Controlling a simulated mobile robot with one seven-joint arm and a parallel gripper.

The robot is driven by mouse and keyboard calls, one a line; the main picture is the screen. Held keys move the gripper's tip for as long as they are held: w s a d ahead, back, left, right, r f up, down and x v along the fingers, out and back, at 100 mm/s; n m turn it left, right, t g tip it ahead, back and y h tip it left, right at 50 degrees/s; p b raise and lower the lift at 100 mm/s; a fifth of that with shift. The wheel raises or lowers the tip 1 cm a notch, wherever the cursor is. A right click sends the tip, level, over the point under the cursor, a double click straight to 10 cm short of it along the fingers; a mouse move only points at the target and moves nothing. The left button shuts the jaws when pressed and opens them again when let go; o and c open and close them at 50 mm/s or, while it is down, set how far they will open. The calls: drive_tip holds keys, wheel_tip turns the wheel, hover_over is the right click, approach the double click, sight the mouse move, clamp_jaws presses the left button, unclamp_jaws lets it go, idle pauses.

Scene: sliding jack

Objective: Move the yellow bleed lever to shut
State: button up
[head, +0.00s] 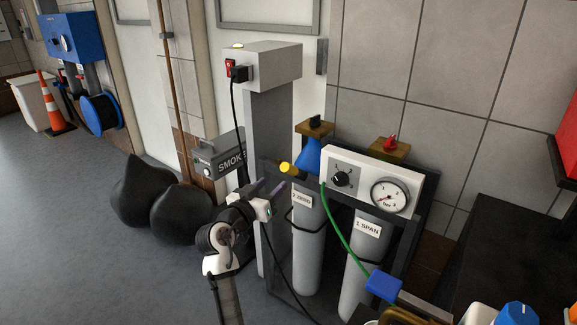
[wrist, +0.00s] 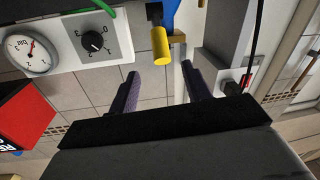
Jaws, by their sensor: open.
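The yellow bleed lever (head: 286,168) sticks out to the left at the top of the left gas cylinder (head: 306,240), next to a blue cone-shaped part (head: 308,155). In the wrist view, which shows the scene upside down, the yellow lever (wrist: 160,46) is a short cylinder just beyond the fingertips. My gripper (head: 270,186) is open and empty, just left of and a little below the lever. In the wrist view my gripper (wrist: 160,72) has its two dark purple fingers apart, with the lever ahead of the gap, not between them. I see no contact.
A white panel (head: 345,158) with a black knob and pressure gauge stands right of the lever. A green hose (head: 336,228) hangs before the cylinders. A grey post (head: 266,120) with a black cable rises behind my gripper. Black sacks (head: 148,195) lie to the left.

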sight(289, 168)
drive_tip(key=p+x, duration=0.1)
drive_tip(key=x, duration=0.9)
drive_tip(key=shift+w, duration=0.3)
clamp_jaws()
